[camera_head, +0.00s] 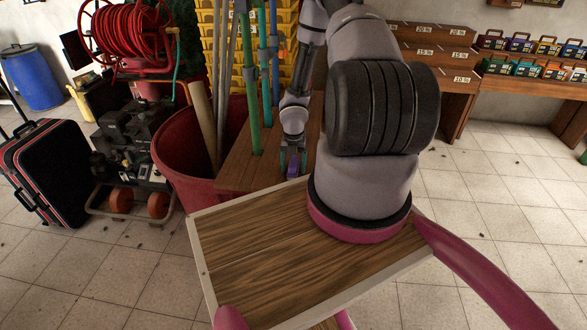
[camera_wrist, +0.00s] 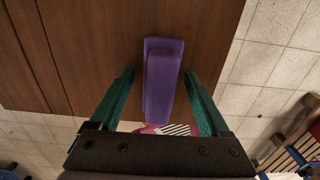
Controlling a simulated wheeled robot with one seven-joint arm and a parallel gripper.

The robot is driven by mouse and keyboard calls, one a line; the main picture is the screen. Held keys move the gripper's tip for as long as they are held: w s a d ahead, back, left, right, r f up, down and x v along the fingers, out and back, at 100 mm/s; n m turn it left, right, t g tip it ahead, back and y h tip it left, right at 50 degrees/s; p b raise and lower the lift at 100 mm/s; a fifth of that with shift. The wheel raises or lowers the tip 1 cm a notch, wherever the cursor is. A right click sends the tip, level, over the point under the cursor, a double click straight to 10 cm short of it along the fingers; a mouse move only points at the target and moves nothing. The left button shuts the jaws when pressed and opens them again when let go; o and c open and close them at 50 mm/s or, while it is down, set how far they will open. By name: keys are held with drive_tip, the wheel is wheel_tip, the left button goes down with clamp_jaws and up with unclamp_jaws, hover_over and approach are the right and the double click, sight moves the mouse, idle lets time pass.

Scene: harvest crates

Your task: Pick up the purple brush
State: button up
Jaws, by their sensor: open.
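The purple brush (camera_wrist: 162,80) lies on a brown wooden surface (camera_wrist: 90,50) in the wrist view, its long body running up the picture. It also shows small in the head view (camera_head: 293,171), partly hidden by my gripper. My gripper (camera_wrist: 160,80) is open, with one green finger on each side of the brush's near part. Gaps show between the fingers and the brush in the wrist view. In the head view my gripper (camera_head: 293,160) points down at the brush near the front edge of the wooden surface.
A red bin (camera_head: 180,160) with several upright poles stands left of my gripper. Yellow stacked crates (camera_head: 222,60) are behind. A black suitcase (camera_head: 50,175) and a machine with a red hose reel (camera_head: 125,40) stand at the left. Tiled floor at the right is clear.

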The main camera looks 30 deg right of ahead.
sight(294, 161)
clamp_jaws()
drive_tip(key=shift+r, duration=5)
